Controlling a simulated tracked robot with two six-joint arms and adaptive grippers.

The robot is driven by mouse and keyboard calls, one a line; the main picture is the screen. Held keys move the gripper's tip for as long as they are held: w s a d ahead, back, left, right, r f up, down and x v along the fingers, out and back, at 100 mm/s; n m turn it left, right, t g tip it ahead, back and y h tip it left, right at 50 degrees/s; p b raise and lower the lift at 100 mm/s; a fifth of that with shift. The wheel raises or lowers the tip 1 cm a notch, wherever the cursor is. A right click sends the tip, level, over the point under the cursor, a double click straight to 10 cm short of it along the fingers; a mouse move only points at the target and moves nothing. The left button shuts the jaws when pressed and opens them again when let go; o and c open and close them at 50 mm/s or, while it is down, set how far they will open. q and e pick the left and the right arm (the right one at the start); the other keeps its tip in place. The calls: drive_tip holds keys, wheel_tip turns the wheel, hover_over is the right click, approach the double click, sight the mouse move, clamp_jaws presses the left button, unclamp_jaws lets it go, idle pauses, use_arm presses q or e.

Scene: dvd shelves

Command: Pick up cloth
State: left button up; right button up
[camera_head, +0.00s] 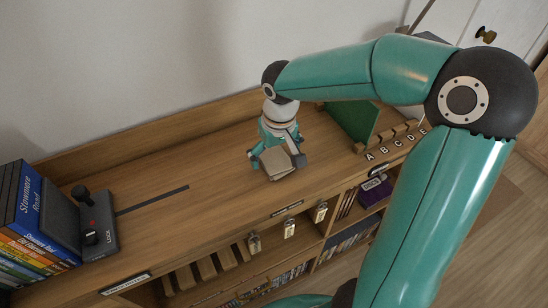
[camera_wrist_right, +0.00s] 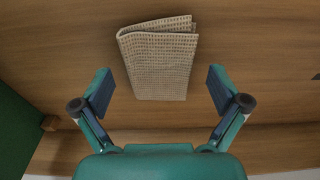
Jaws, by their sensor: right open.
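The cloth (camera_head: 277,165) is a folded beige piece with a woven check texture, lying on top of the wooden shelf unit. In the right wrist view, the cloth (camera_wrist_right: 158,65) lies ahead of and between the fingers, its fold toward the upper left. My right gripper (camera_head: 279,158) points down over the cloth and is open. In the right wrist view, the two fingers of the right gripper (camera_wrist_right: 160,88) are spread wide on either side, apart from the cloth. My left gripper is not in view.
Books (camera_head: 30,225) and a grey device with black knobs (camera_head: 95,225) stand at the left. A green panel (camera_head: 352,121) and a lettered wooden rack (camera_head: 393,140) stand to the right. Tags hang from the front edge (camera_head: 254,243). The wooden top between is mostly clear.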

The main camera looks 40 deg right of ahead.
drive_tip(key=shift+f, duration=0.1)
drive_tip(key=shift+c, duration=0.3)
drive_tip(key=c, duration=0.8)
